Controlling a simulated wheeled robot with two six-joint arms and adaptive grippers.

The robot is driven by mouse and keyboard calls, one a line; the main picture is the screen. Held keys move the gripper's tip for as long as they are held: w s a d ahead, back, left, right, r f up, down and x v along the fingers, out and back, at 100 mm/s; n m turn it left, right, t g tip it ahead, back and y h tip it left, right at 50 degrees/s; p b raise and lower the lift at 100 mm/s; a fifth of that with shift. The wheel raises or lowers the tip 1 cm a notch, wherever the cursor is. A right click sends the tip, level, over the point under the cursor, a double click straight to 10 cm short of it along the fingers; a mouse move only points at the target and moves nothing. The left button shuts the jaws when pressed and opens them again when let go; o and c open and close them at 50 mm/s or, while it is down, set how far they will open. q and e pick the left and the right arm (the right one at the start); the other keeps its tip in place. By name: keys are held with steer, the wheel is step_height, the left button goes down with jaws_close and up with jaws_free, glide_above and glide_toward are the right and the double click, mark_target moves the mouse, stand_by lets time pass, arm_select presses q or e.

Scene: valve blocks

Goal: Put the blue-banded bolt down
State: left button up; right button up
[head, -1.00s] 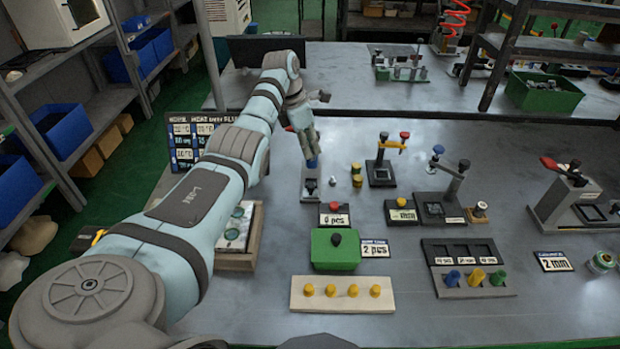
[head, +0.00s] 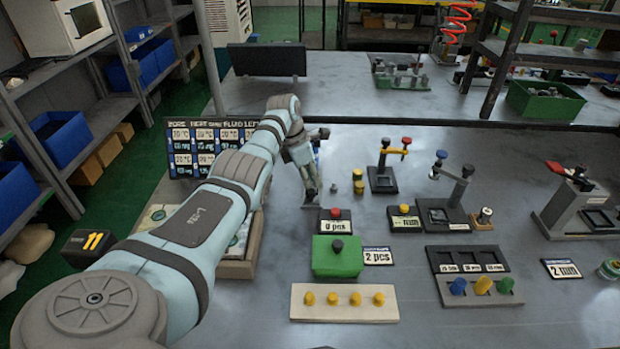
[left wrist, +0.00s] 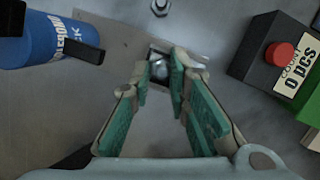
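My left gripper (head: 312,192) points down at a small grey block on the bench, left of the red-button counter. In the left wrist view, its two green-padded fingers (left wrist: 160,72) stand either side of a small silvery bolt head (left wrist: 161,65). This lies over the block's dark square recess. The fingertips are close to it; I cannot tell whether they touch it. No blue band shows on it; its shaft is hidden. The grey block's plate (left wrist: 105,75) spreads around the recess. My right gripper is in neither view.
A loose nut (left wrist: 161,7) lies beyond the recess. The red-button counter (head: 336,220), reading 0 pcs, is close at right. A green box (head: 336,262) and a peg board (head: 343,310) stand nearer me.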

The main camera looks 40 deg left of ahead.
arm_select(q)
steer(key=p+v, duration=0.3)
steer(key=v, duration=0.9)
steer(key=shift+p, duration=0.35)
